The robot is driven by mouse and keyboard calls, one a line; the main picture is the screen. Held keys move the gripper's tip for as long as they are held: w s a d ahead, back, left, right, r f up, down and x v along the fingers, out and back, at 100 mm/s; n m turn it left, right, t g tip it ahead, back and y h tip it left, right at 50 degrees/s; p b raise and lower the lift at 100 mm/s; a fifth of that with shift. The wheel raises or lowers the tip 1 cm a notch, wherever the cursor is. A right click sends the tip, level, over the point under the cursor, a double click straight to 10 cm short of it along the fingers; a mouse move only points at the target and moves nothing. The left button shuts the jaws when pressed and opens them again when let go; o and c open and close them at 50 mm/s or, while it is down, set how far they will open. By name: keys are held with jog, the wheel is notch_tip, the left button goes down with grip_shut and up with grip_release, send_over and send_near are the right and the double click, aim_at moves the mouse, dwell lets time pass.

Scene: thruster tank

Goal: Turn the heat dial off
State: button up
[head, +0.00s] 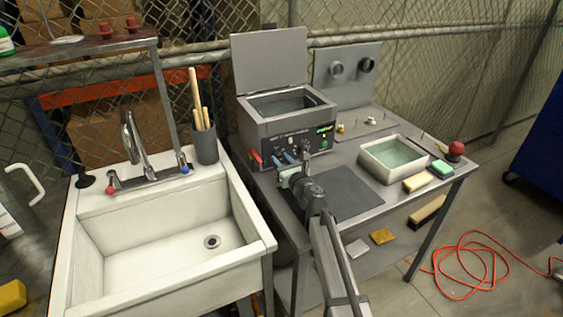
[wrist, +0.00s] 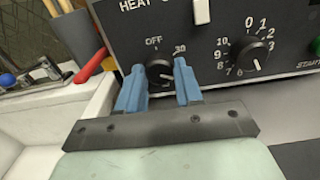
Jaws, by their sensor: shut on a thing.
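The heat dial (wrist: 159,72) is a black round knob on the front panel of the grey tank unit (head: 262,128). White marks "OFF" at its upper left and "30" at its upper right show in the wrist view; its lower part is partly hidden and where it points is hard to make out. My gripper (wrist: 160,80) has its two blue fingers on either side of the dial, shut on it. In the head view my gripper (head: 284,158) reaches the panel's lower left, and the dial is too small to tell there.
A second black dial (wrist: 250,55), numbered 0 to 10, sits right of my fingers. A white switch (wrist: 201,11) is above. A red handle (head: 255,156) is at the panel's left. The white sink (head: 165,235) stands left; a pale basin (head: 393,158) stands right.

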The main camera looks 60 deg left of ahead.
jog(key=n, duration=0.5)
jog(key=shift+n, duration=0.4)
jog(key=n, duration=1.2)
jog(key=shift+n, duration=0.3)
jog(key=n, duration=0.4)
jog(key=shift+n+t, duration=0.4)
jog(key=o, duration=1)
jog(key=shift+s, duration=0.1)
jog(key=shift+o, duration=0.2)
jog(key=shift+d, duration=0.15)
